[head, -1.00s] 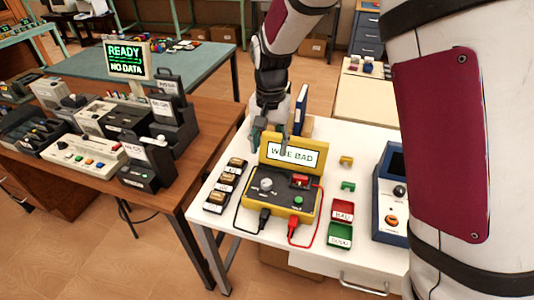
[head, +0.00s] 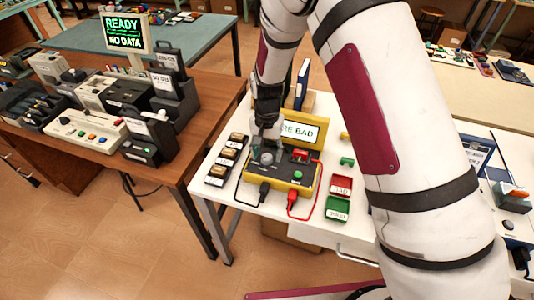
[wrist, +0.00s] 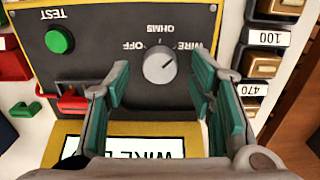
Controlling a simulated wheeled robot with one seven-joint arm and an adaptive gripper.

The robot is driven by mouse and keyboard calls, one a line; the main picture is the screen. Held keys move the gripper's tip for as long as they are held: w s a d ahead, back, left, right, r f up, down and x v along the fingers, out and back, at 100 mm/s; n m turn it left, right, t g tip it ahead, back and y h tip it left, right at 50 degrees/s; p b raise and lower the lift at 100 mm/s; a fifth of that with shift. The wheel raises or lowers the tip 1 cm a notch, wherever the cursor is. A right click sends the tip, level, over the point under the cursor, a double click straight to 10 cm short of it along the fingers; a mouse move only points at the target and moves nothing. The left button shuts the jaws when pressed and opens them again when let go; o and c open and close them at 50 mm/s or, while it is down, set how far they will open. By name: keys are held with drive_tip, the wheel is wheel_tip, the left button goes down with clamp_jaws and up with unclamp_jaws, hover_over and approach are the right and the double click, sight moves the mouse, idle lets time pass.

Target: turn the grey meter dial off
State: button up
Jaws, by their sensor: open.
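The grey dial (wrist: 159,66) is on the dark panel of the yellow meter (head: 254,189). In the wrist view, which shows the panel upside down, its white mark points up and right, toward the WIRE label and away from OFF. The dial also shows in the head view (head: 266,157), partly hidden by my gripper. My gripper (wrist: 160,75) is open, its two green-padded fingers on either side of the dial. I see gaps between the pads and the dial; I cannot tell how deep the fingertips reach.
The meter's raised screen (head: 307,131) stands close behind my gripper. A red clip part (wrist: 72,102) and a green TEST button (wrist: 59,40) share the panel. Labelled blocks (head: 226,157) lie left of the meter; red (head: 341,187) and green (head: 337,208) trays lie right.

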drive_tip(key=shift+f, duration=0.65)
drive_tip(key=c, duration=1.2)
drive_tip(key=shift+o, duration=0.2)
